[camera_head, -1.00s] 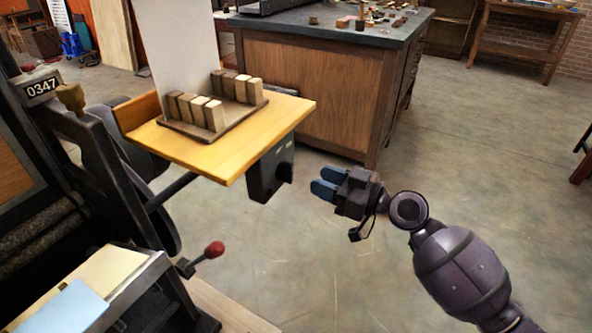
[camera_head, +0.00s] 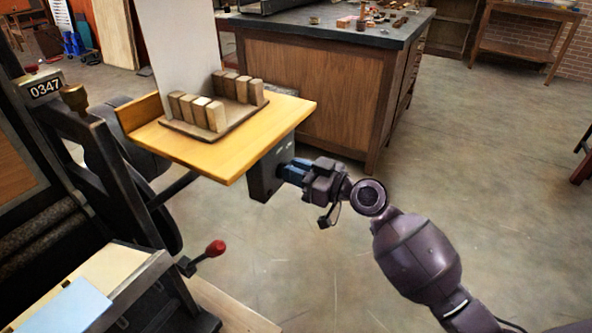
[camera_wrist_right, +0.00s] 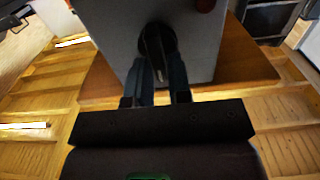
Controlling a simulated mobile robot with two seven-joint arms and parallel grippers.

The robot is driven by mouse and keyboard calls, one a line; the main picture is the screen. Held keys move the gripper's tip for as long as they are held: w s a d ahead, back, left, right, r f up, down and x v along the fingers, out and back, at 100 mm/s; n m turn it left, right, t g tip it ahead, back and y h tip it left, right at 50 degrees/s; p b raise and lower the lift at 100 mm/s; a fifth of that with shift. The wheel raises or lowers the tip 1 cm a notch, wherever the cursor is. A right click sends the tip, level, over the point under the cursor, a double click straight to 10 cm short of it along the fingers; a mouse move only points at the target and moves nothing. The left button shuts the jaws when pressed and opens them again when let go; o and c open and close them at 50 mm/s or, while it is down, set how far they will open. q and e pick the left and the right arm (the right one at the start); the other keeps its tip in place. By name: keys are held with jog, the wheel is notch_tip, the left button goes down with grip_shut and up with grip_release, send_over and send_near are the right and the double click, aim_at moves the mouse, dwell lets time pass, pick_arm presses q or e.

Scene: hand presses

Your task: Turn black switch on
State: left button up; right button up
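The black switch (camera_wrist_right: 155,42) is a round knob with a raised grip on the face of a grey box in the right wrist view. In the head view that dark box (camera_head: 262,178) hangs under the yellow shelf, and my gripper hides the switch. My right gripper (camera_head: 285,171) is at the box's right face. In the right wrist view its two dark blue fingers (camera_wrist_right: 159,82) stand apart on either side of the knob's grip. Whether they touch it I cannot tell. My left gripper is not in view.
The yellow shelf (camera_head: 240,155) sits just above my gripper and carries a tray of several wooden blocks (camera_head: 205,110). A red-knobbed lever (camera_head: 215,248) stands below left. A wooden cabinet (camera_head: 315,95) stands behind. The floor at right is free.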

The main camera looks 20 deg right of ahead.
grip_shut()
